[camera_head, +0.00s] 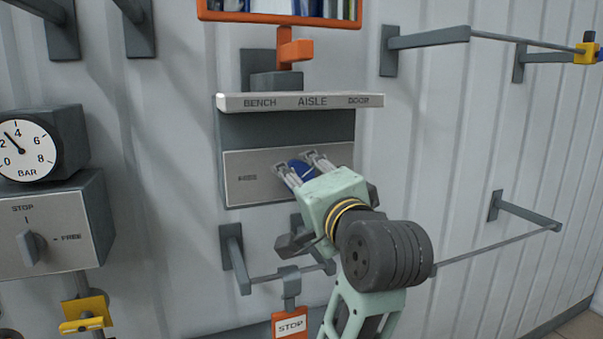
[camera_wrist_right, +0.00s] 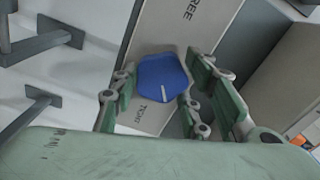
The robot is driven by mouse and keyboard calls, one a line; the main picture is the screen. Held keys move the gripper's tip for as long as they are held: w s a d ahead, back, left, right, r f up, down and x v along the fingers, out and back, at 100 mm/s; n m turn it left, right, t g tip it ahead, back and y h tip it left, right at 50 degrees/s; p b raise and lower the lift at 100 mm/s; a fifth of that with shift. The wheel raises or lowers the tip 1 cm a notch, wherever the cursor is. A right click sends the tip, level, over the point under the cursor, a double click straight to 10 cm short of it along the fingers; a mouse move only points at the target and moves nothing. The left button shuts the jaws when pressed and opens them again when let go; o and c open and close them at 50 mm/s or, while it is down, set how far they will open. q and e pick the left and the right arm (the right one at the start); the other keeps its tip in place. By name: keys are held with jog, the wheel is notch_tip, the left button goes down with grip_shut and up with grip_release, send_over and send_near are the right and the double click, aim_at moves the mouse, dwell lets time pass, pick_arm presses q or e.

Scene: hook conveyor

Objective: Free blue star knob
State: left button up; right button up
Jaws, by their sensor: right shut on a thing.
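The blue star knob (camera_wrist_right: 163,77) sits on a pale plate (camera_head: 245,178) below the shelf marked BENCH, AISLE, DOOR. In the right wrist view the plate carries the word FREE above the knob and what reads as TIGHT below it. A short white mark on the knob lies toward the TIGHT side. My right gripper (camera_wrist_right: 154,88) is shut on the knob, with a finger on either side of it. In the head view the gripper (camera_head: 297,166) covers much of the plate, and only a little blue of the knob shows. My left gripper is not in view.
The label shelf (camera_head: 300,101) juts out just above my right gripper. A grey bracket rail (camera_head: 495,246) runs at the lower right. An orange STOP tag (camera_head: 290,325) hangs below. A gauge (camera_head: 25,150) and a STOP/FREE switch box (camera_head: 55,225) stand at the left.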

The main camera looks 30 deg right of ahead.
jog(key=n, duration=0.2)
jog(key=n+p, duration=0.1)
jog(key=n, duration=0.5)
jog(key=shift+d+f, duration=0.15)
jog(key=shift+f, duration=0.15)
jog(key=shift+n, duration=0.4)
jog(key=o, duration=1.1)
jog(key=shift+d+r+p, duration=0.1)
jog(key=shift+p, duration=0.2)
jog(key=shift+r, duration=0.1)
